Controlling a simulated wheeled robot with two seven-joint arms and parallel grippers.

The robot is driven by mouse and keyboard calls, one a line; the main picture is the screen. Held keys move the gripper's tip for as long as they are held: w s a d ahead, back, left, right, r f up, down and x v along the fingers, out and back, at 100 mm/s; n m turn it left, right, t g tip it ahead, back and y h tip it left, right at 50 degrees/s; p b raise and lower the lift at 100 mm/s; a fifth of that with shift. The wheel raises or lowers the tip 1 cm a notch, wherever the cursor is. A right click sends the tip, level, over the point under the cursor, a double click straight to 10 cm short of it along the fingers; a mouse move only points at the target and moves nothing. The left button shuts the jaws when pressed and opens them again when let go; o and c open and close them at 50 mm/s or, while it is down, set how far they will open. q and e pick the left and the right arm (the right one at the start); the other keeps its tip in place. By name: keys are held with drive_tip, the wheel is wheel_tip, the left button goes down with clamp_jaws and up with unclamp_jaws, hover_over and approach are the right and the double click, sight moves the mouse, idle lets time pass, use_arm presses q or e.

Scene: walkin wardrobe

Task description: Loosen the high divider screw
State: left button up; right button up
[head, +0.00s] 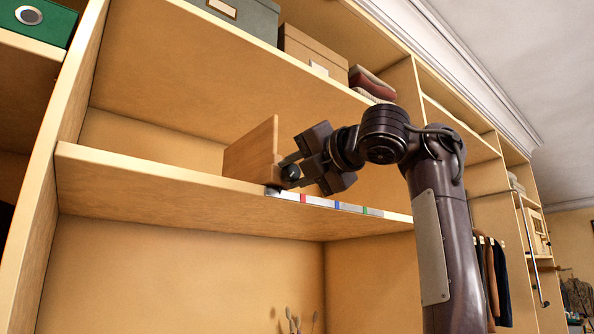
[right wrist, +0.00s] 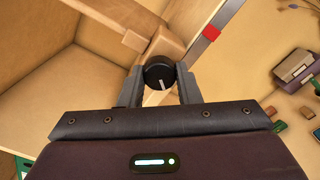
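The wooden divider (head: 253,152) stands upright on the high shelf, near its front edge. The divider screw is a round black knob (right wrist: 159,72) with a white pointer line directed downward in the right wrist view. In the head view the knob (head: 291,172) is small and partly covered by the gripper. My right gripper (head: 290,166) is at the divider's front edge. In the right wrist view its two grey fingers (right wrist: 160,84) lie on both sides of the knob and appear to touch it. My left gripper is in neither view.
A scale strip (head: 335,205) with coloured marks runs along the shelf edge (head: 150,172). Boxes (head: 313,50) and folded cloth (head: 371,82) lie on the shelf above. The shelf left of the divider is bare.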

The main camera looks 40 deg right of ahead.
drive_tip(key=o, duration=0.5)
drive_tip(key=shift+w+a, duration=0.1)
drive_tip(key=shift+c, duration=0.2)
drive_tip(key=shift+s+f+b, duration=0.15)
drive_tip(key=shift+s+b, duration=0.35)
drive_tip(key=shift+b, duration=0.1)
drive_tip(key=s+b, duration=0.4)
drive_tip(key=s, duration=0.2)
drive_tip(key=shift+s+d, duration=0.3)
drive_tip(key=shift+s, duration=0.1)
